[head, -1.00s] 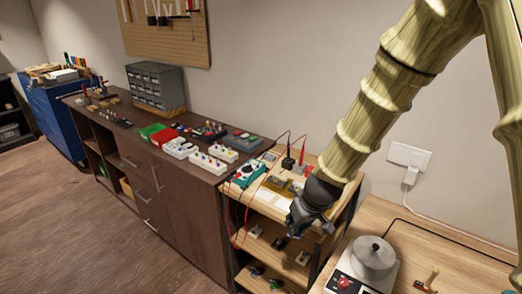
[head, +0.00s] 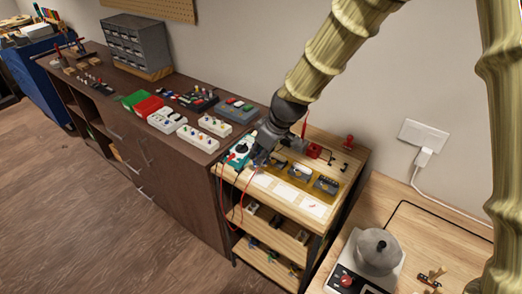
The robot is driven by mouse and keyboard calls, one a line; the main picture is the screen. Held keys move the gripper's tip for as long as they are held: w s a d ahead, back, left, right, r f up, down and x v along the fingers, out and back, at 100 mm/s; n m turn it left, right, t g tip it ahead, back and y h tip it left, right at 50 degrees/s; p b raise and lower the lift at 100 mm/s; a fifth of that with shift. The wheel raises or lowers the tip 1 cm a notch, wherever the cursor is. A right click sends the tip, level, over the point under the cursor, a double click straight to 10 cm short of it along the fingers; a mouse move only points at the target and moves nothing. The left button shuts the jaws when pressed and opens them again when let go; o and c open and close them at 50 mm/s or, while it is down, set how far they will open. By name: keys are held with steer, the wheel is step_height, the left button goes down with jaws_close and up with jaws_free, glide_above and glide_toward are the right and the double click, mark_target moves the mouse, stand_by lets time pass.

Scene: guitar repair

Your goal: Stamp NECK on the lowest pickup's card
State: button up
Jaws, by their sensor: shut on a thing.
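My gripper (head: 259,161) is over the left part of the small wooden cart top (head: 333,149), by the teal meter (head: 239,157). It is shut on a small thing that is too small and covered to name. Several dark pickups (head: 325,184) lie in a row on a yellowish strip, on the cart top to the right of my gripper. Pale cards (head: 312,206) lie along the front of the strip; any writing on them is too small to read.
A red block (head: 313,151) with an upright red lead stands behind the pickups. Red leads (head: 222,205) hang off the cart's front left. Small parts lie on the shelves below.

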steer(key=shift+d+f+b, duration=0.1)
steer(key=shift+f+b, duration=1.7)
steer(key=shift+f, duration=0.8)
steer(key=shift+f, duration=0.55)
steer(key=shift+r, duration=0.1)
steer(key=shift+r+p, duration=2.4)
steer(key=shift+r, duration=1)
